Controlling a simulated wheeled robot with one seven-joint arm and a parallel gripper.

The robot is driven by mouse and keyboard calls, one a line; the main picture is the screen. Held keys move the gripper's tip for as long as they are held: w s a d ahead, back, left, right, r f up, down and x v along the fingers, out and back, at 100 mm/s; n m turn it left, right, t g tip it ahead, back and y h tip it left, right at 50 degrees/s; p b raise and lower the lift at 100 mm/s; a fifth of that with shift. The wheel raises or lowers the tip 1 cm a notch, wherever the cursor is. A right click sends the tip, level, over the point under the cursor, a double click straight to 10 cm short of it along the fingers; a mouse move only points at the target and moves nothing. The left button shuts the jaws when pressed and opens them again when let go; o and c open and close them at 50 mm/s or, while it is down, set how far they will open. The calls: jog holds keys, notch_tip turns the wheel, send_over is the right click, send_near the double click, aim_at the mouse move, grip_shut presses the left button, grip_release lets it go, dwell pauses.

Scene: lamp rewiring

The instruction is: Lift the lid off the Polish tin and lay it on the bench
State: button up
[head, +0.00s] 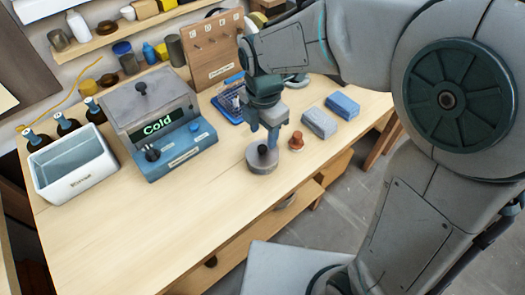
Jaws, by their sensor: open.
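A low round grey tin (262,163) stands on the wooden bench (200,215), near its front edge; I take it to be the Polish tin, but no label can be read. A small knob shows on its flat lid (254,155). The lid appears to sit on the tin. My gripper (263,143) points down just above the tin, open, with its fingers close about the knob. Whether they touch the knob or lid cannot be told.
A copper-coloured piece (296,141) stands close right of the tin. Two blue-grey blocks (319,122) (342,106) lie beyond it. A blue box reading "Cold" (180,155), a white bin (75,178) and dark bottles (67,125) stand left. The bench front left is clear.

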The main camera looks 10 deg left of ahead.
aim_at(262, 148)
jog(key=f, duration=0.4)
jog(key=shift+s+a+f+p, duration=0.15)
jog(key=shift+s+f+p, duration=0.1)
jog(key=shift+f+p, duration=0.1)
grip_shut()
